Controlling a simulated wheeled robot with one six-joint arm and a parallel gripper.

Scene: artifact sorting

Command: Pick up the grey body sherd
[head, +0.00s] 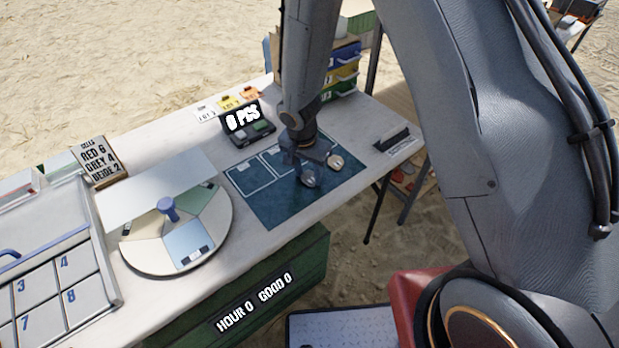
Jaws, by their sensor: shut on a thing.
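The grey body sherd cannot be picked out anywhere in this view; the fingers and my arm hide part of the mat.
A round sorting wheel (150,257) with a blue knob stands left of the mat. A numbered tray (60,290) is at the far left. A dark block (391,140) lies right.

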